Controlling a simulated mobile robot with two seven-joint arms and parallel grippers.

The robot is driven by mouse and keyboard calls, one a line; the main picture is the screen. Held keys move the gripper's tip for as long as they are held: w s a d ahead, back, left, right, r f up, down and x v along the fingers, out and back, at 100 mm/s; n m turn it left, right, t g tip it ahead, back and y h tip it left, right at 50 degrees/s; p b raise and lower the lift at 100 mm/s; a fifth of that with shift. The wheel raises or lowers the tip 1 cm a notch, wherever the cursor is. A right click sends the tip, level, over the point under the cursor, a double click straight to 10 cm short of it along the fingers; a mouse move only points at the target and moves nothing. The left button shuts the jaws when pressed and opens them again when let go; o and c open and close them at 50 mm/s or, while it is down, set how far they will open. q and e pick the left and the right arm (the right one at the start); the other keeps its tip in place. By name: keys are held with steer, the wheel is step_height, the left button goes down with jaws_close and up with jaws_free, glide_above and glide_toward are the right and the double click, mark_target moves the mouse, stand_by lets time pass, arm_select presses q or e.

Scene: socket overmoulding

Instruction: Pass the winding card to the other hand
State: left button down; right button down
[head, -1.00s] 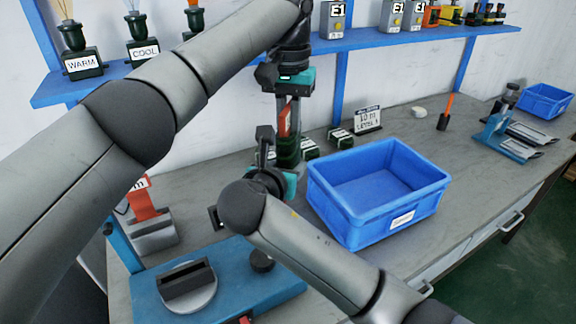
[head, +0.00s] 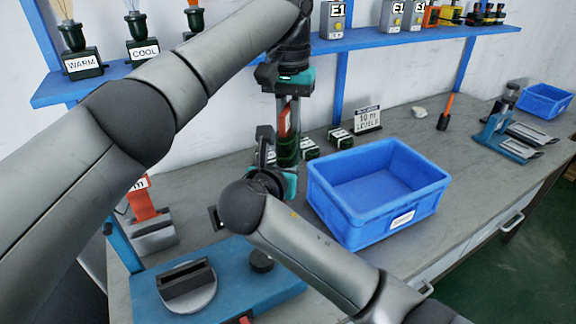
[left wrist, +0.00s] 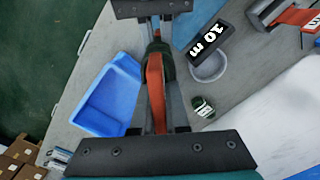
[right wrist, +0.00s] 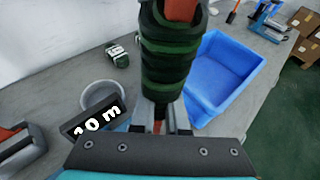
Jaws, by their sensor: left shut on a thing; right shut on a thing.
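The winding card, orange with dark green windings, stands upright between my two grippers in the head view (head: 285,122). My left gripper (head: 287,92) is above it, shut on its upper part. My right gripper (head: 272,170) is below, shut on its lower end. In the left wrist view the orange card (left wrist: 155,90) runs between the fingers. In the right wrist view the green windings (right wrist: 168,65) rise from the fingers. The lower grip is partly hidden by my right wrist in the head view.
A blue bin (head: 378,195) stands right of the grippers. A blue fixture (head: 235,285) with a dark slotted block is in front, an orange-topped device (head: 150,215) at left. The bench's right side has free room.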

stand_by(0.6)
arm_select(q)
steer(key=c, duration=0.8)
jaws_free()
steer(key=shift+c, duration=0.2)
